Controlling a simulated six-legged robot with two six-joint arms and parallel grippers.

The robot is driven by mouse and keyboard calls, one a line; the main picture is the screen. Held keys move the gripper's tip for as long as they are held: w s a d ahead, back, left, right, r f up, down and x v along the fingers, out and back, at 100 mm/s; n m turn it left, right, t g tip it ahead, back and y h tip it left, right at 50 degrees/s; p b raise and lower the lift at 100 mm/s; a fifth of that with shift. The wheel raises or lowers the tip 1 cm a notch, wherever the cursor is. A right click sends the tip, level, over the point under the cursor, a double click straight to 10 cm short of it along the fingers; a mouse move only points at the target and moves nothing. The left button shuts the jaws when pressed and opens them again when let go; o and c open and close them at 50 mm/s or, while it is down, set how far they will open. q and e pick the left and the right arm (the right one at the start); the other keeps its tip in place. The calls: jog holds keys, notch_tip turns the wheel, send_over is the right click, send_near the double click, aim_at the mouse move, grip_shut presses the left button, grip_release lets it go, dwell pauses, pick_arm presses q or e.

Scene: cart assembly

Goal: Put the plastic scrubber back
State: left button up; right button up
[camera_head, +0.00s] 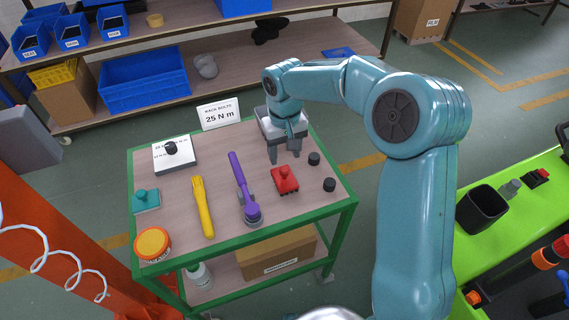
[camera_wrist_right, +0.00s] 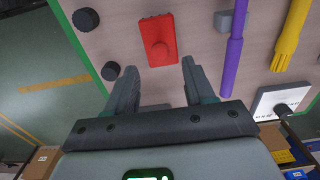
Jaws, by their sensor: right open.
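On the green-framed cart (camera_head: 316,206) lie a yellow brush-like tool (camera_head: 203,207) with a flared end and a purple long-handled tool (camera_head: 240,177) with a round head. A red block with a knob (camera_head: 285,180) and a teal block with a knob (camera_head: 146,201) also lie there. I cannot tell for sure which is the plastic scrubber; the yellow tool looks closest. My right gripper (camera_head: 284,153) is open and empty, pointing down behind the red block. In the right wrist view the red block (camera_wrist_right: 158,41) lies just beyond the open fingers (camera_wrist_right: 158,70). My left gripper is out of view.
The cart also holds two black knobs (camera_head: 329,185), an orange-lidded jar (camera_head: 153,243), a white box (camera_head: 175,155) and a torque sign (camera_head: 219,113). An orange post stands at the left. A green bench (camera_head: 518,195) is at the right; shelves are behind.

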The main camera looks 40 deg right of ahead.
aim_at(285, 170)
notch_tip(285, 170, up, 5)
jog(key=shift+f, duration=0.15)
jog(key=shift+f, duration=0.1)
dwell(0.5)
